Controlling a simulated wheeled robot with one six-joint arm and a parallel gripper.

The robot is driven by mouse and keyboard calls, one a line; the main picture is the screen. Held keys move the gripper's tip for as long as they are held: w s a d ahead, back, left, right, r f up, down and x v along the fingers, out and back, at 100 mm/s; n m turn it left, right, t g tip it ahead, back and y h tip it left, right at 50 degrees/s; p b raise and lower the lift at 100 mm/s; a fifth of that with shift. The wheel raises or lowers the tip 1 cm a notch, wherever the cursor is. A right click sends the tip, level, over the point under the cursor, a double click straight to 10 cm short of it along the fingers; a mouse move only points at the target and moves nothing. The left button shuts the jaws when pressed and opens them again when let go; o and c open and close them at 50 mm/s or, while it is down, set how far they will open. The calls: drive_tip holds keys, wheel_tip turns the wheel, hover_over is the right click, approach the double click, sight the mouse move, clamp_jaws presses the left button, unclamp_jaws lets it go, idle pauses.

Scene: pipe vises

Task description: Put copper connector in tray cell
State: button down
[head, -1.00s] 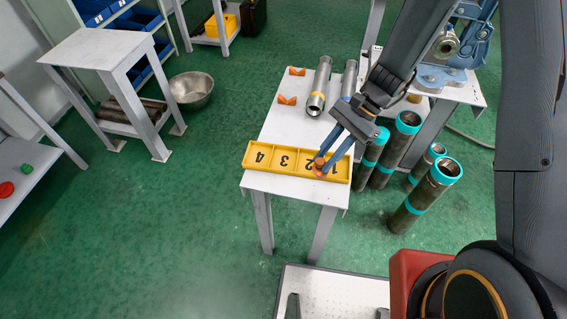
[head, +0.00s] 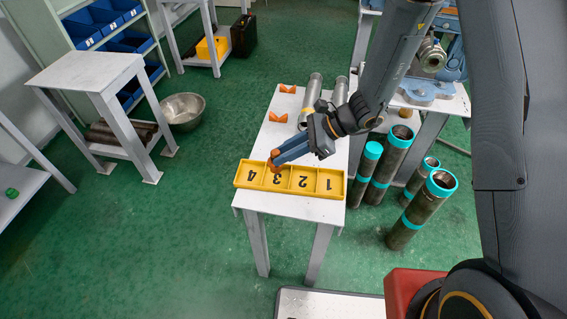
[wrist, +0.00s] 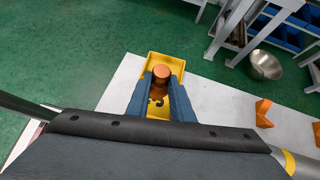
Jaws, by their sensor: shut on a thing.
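The yellow tray (head: 291,188) lies along the front of the white table and has cells numbered 4, 3, 2, 1 from left to right. My gripper (head: 274,163) is shut on the copper connector (head: 273,168), at the back of cell 3. In the wrist view the round copper top of the connector (wrist: 161,73) shows between the two blue fingers, with part of the yellow tray (wrist: 176,62) around it. The picture does not show clearly whether the connector touches the cell floor. The fingers hide part of the tray.
Two orange V-shaped blocks (head: 278,118) and two metal pipes (head: 312,97) are farther back on the white table (head: 268,140). Several dark pipes with teal bands (head: 424,208) stand on the floor to the right. A steel bowl (head: 183,110) is on the floor at left.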

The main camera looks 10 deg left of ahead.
drive_tip(key=shift+f+p, duration=0.5)
drive_tip(key=shift+f, duration=1.7)
drive_tip(key=c, duration=1.6)
unclamp_jaws()
drive_tip(key=shift+f, duration=0.1)
drive_tip(key=shift+o, duration=0.2)
drive_tip(key=b+v, duration=0.3)
drive_tip(key=v, duration=0.9)
drive_tip(key=s+d+r+n+t+h, duration=0.1)
drive_tip(key=s+d+r+n+h, duration=0.3)
drive_tip(key=d+n, duration=0.4)
drive_tip(key=s+d+r+n+t+h, duration=0.1)
drive_tip(key=s+d+r+n+h, duration=0.4)
drive_tip(key=d+n, duration=0.3)
drive_tip(key=shift+s+d+r+t+h, duration=0.35)
drive_tip(key=shift+s+d+h, duration=0.2)
drive_tip(key=shift+s, duration=0.35)
drive_tip(key=shift+f, duration=0.1)
